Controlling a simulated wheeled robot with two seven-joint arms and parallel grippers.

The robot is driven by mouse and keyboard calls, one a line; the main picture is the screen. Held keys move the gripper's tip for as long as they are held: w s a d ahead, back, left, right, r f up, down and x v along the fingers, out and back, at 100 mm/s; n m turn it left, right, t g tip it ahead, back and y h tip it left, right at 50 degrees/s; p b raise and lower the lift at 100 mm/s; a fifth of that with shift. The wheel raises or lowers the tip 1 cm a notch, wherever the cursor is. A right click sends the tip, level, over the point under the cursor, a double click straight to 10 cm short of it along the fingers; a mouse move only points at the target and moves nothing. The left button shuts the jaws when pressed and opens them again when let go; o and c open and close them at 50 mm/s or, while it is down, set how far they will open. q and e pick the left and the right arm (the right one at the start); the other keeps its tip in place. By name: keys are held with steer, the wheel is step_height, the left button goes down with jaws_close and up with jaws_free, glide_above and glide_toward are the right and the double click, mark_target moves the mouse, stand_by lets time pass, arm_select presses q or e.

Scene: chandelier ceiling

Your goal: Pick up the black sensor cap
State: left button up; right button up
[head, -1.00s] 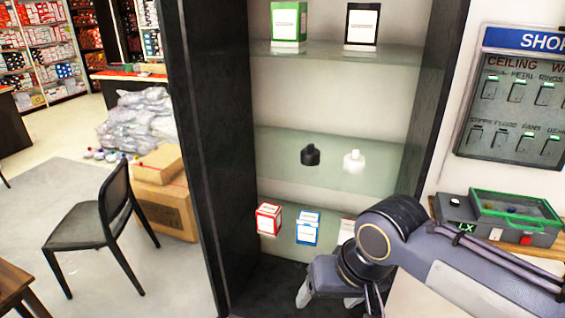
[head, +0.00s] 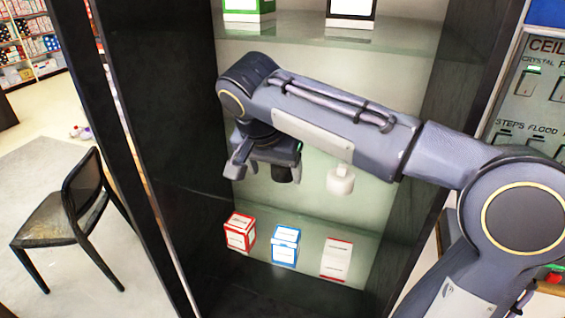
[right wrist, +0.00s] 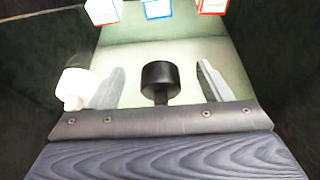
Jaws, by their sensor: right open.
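The black sensor cap (head: 283,175) stands on the middle glass shelf, partly hidden behind my right gripper in the head view. In the right wrist view the cap (right wrist: 160,76) shows whole, with a wide round body and a narrower neck. My right gripper (head: 262,168) is open, with one finger on each side of the cap in the right wrist view (right wrist: 160,84). A gap shows between the cap and each finger. I cannot tell how deep the cap lies between them. My left gripper is not in view.
A similar white cap (head: 341,180) stands right of the black one, and close outside a finger in the right wrist view (right wrist: 74,86). Boxes stand on the lower shelf: red (head: 240,232), blue (head: 285,246), red-white (head: 336,260). The dark cabinet side (head: 150,130) bounds the left.

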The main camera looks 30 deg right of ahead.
steer(key=w+d, duration=0.1)
steer(key=d, duration=0.1)
steer(key=w+d+p, duration=0.1)
steer(key=w, duration=0.1)
steer(key=shift+d+f, duration=0.1)
steer(key=shift+d, duration=0.3)
steer(key=shift+d+f, duration=0.1)
steer(key=shift+f, duration=0.4)
steer(key=c, duration=1)
